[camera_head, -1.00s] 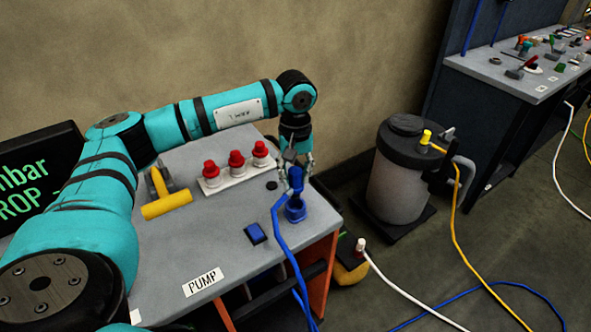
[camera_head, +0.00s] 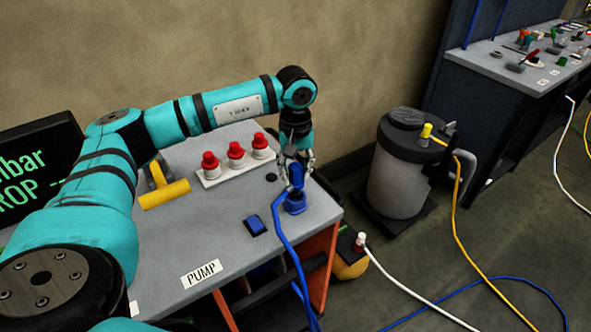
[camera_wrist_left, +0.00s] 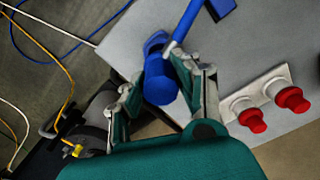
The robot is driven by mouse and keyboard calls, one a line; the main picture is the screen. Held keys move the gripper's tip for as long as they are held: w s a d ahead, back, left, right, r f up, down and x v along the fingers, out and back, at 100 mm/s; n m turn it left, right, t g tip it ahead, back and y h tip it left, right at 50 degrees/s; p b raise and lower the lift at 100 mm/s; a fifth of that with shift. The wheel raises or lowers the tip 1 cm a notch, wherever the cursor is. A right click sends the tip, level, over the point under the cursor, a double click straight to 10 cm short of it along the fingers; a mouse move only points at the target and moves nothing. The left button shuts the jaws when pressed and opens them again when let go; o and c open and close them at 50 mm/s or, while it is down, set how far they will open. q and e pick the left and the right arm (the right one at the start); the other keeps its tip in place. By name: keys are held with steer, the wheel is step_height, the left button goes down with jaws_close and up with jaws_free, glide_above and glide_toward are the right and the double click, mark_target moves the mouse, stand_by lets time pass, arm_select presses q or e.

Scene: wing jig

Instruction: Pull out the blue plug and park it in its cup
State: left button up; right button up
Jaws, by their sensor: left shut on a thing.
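The blue plug (camera_head: 297,175) is upright between the fingers of my left gripper (camera_head: 297,162), which is shut on it. A blue cup-like holder (camera_head: 296,205) stands right under the plug near the bench's right edge. The plug lines up with it, but I cannot tell how deep the plug sits in it. In the left wrist view the plug (camera_wrist_left: 160,82) shows between the fingertips (camera_wrist_left: 160,85), with part of the blue holder (camera_wrist_left: 155,42) behind it. A blue hose (camera_head: 283,235) runs from the plug over the bench's front edge. My right gripper is not in view.
The grey bench labelled PUMP (camera_head: 200,274) carries red-capped fittings (camera_head: 236,152), a yellow T-handle (camera_head: 163,193) and a blue block (camera_head: 255,226). A grey tank (camera_head: 397,180) stands right of the bench. Yellow, white and blue hoses lie on the floor.

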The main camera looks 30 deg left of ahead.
mark_target(295, 181)
arm_select(q)
steer(key=shift+f, duration=0.15)
steer(key=shift+f+b, duration=0.4)
steer(key=shift+b, duration=0.15)
steer(key=shift+f+b, duration=0.95)
steer(key=shift+f, duration=0.2)
stand_by(0.4)
steer(key=o, duration=1.2)
steer(key=shift+r, duration=0.3)
step_height(295, 181, up, 12)
steer(key=shift+f, duration=0.25)
